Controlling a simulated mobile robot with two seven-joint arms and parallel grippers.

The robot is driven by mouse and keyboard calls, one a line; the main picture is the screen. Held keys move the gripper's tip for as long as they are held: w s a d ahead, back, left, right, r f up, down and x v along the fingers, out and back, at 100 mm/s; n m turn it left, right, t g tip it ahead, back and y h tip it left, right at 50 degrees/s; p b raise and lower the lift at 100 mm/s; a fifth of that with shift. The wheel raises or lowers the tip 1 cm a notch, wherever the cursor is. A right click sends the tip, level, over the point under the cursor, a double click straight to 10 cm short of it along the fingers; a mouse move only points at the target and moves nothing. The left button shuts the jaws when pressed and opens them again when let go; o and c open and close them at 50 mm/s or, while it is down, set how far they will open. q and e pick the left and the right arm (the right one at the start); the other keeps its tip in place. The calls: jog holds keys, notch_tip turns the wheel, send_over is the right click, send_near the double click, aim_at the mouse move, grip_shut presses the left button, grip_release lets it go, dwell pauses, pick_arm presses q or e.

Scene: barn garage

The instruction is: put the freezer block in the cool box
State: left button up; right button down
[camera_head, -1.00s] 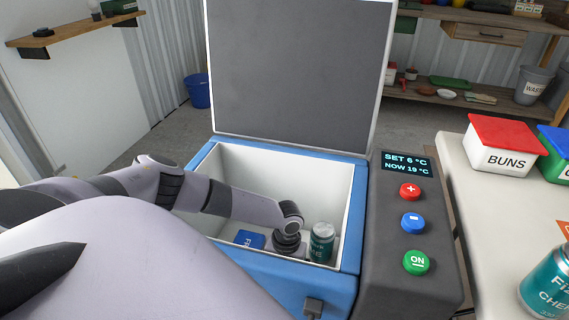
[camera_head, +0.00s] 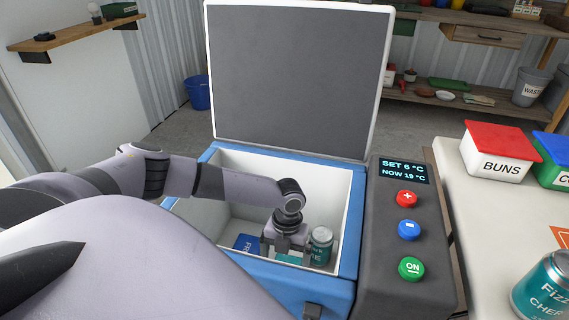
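The cool box (camera_head: 360,215) stands open, blue outside and white inside, with its grey lid (camera_head: 300,75) upright at the back. A blue block with white lettering (camera_head: 245,243), apparently the freezer block, lies inside at the left, partly hidden by my arm. My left gripper (camera_head: 286,252) points down inside the box, to the right of the block. Its fingers look spread apart. A teal thing (camera_head: 288,259) shows below it, mostly hidden. A teal can (camera_head: 320,246) stands just right of the gripper. My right gripper is not in view.
A grey control panel (camera_head: 410,240) with red, blue and green buttons is on the box's right. The white table (camera_head: 480,220) holds a red-lidded BUNS tub (camera_head: 495,155), a green tub (camera_head: 553,165) and another teal can (camera_head: 543,290).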

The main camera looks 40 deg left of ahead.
pick_arm(q)
jog(key=shift+w+a+r+p, duration=0.1)
jog(key=shift+r+p, duration=0.05)
jog(key=shift+r, duration=0.95)
jog(key=shift+w+a+r+p, duration=0.1)
jog(key=shift+r+p, duration=0.05)
jog(key=shift+r, duration=0.9)
